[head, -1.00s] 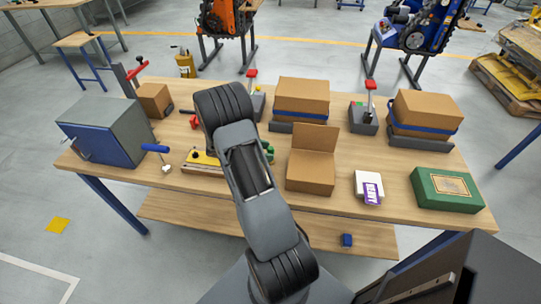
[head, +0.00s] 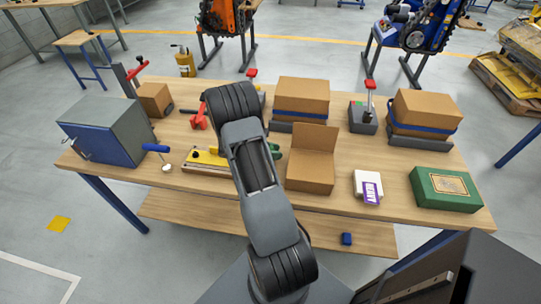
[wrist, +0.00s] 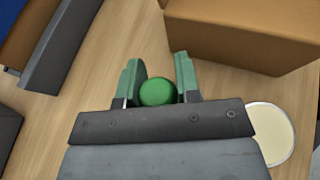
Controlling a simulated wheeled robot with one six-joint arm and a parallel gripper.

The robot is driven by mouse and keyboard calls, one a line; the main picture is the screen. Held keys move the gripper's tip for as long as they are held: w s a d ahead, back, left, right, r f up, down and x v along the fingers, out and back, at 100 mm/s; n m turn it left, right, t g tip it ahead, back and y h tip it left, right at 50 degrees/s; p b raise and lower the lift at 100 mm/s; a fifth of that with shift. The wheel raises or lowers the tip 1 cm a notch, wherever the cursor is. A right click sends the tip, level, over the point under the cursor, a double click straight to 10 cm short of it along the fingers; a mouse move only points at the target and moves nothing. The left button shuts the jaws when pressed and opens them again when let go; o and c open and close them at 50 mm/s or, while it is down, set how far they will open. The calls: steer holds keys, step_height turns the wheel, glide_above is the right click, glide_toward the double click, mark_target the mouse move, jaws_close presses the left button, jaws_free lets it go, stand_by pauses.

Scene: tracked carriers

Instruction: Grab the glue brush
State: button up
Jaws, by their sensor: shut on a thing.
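My gripper (wrist: 158,88) has green fingers, one on each side of a round green end (wrist: 157,92), which I take to be the top of the glue brush's handle. The fingers are shut on it. The rest of the brush is hidden below the round end and behind the gripper body. In the head view my arm hides most of the gripper; only a bit of green shows beside the wrist, left of the open carton. I cannot tell whether the brush touches the table.
A pale round disc (wrist: 272,133) lies right of my gripper. An open carton (head: 310,170) stands close on the right. A yellow-based tool (head: 203,158) and a red-handled tool (head: 198,119) lie left.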

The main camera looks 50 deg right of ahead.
steer(key=shift+c, duration=1.2)
